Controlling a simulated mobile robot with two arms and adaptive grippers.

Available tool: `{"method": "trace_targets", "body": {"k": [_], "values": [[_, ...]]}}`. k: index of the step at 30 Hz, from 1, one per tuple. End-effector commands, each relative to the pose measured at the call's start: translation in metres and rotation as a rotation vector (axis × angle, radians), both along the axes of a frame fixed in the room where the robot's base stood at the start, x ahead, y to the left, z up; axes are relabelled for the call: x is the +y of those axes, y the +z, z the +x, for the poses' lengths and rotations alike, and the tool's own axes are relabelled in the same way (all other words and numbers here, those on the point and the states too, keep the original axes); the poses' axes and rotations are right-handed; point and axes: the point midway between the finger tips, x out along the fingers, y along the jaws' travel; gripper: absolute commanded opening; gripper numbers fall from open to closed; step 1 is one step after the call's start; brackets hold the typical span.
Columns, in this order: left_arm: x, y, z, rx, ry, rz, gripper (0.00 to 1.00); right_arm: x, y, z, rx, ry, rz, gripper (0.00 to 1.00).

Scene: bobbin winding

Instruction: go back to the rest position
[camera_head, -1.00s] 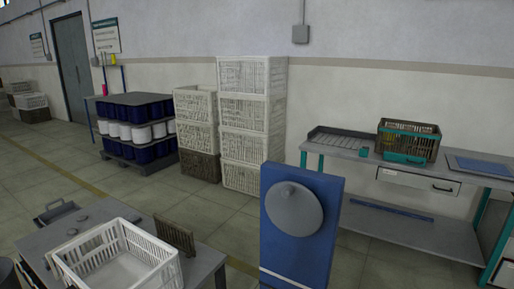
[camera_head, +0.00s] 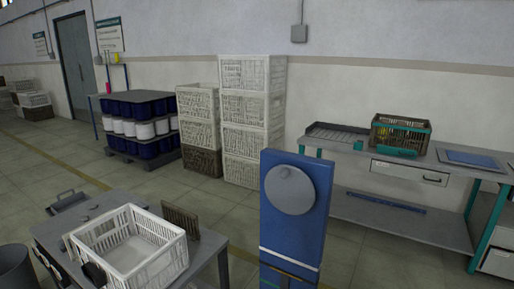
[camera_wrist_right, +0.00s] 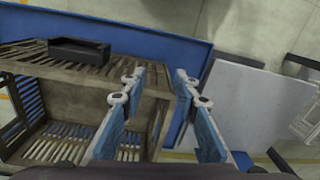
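My right gripper (camera_wrist_right: 158,78) shows in the right wrist view. Its two blue fingers stand apart with a clear gap and nothing held between them. Behind and to the left of the fingers is a brown slatted crate (camera_wrist_right: 55,128), with a small black tray-like thing (camera_wrist_right: 80,50) at its upper edge. I cannot tell how far the fingers are from the crate. I cannot make out either gripper in the head view.
In the head view, a white crate (camera_head: 165,262) stands on a grey table at lower left. A blue stand with a grey disc (camera_head: 290,190) is near the centre. A workbench (camera_head: 345,158) carries another crate (camera_head: 400,120). Crate stacks (camera_head: 250,140) stand along the wall, with open floor before them.

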Motion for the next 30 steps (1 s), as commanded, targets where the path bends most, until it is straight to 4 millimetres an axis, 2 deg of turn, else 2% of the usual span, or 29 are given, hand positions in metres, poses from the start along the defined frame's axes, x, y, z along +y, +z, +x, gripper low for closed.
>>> {"method": "trace_targets", "body": {"k": [1,4,8,12,15,20,30], "values": [[0.0,0.0,0.005,-0.007,0.0,-0.001,0.43,0.013,0.002,-0.004,-0.006,0.032,0.015,0.29],[-0.001,0.001,0.014,-0.02,0.0,-0.002,0.43,0.036,0.01,-0.011,-0.028,0.107,0.035,0.29],[-0.001,0.001,0.016,-0.023,0.0,-0.002,0.43,0.07,0.026,-0.022,-0.069,0.215,0.062,0.29],[-0.001,0.001,0.009,-0.013,0.0,-0.002,0.43,0.102,0.055,-0.035,-0.138,0.336,0.08,0.29],[0.0,0.0,0.004,-0.006,0.0,0.0,0.43,0.114,0.081,-0.044,-0.194,0.41,0.071,0.29],[0.0,0.0,0.003,-0.004,0.0,0.0,0.43,0.113,0.115,-0.056,-0.255,0.477,0.031,0.29],[0.0,0.0,0.003,-0.004,0.0,0.0,0.43,0.085,0.165,-0.081,-0.298,0.521,-0.075,0.29]]}}
